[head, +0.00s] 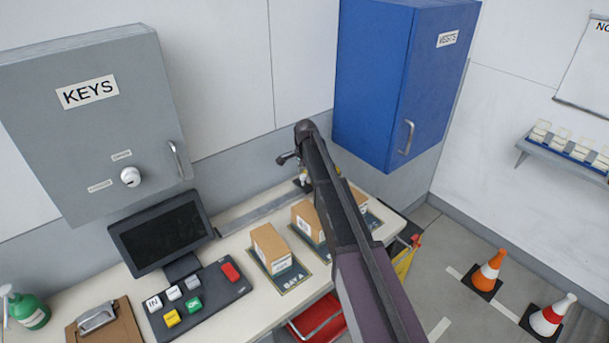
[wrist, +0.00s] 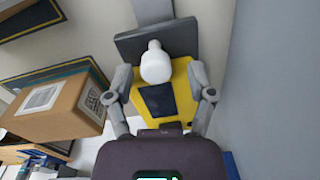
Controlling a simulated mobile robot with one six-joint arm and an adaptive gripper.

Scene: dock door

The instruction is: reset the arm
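My arm stretches away across the counter in the head view and ends near the back wall. Its far end hides most of my gripper there. In the wrist view my gripper (wrist: 160,78) has its two grey fingers spread wide apart. Between and beyond them shows a yellow device (wrist: 180,101) with a dark panel and a white rounded top (wrist: 156,62), against a dark stand (wrist: 128,45). I see a gap between the fingers and the white top. Whether a finger touches the yellow body I cannot tell. A small dark stand (head: 303,185) shows under the arm's end.
A cardboard box (wrist: 58,108) is close left of my gripper; a wall (wrist: 270,80) is close right. On the counter are boxes (head: 271,247), a keypad (head: 195,303) and a screen (head: 160,235). The grey key cabinet (head: 90,140) and blue cabinet (head: 385,80) flank my arm.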

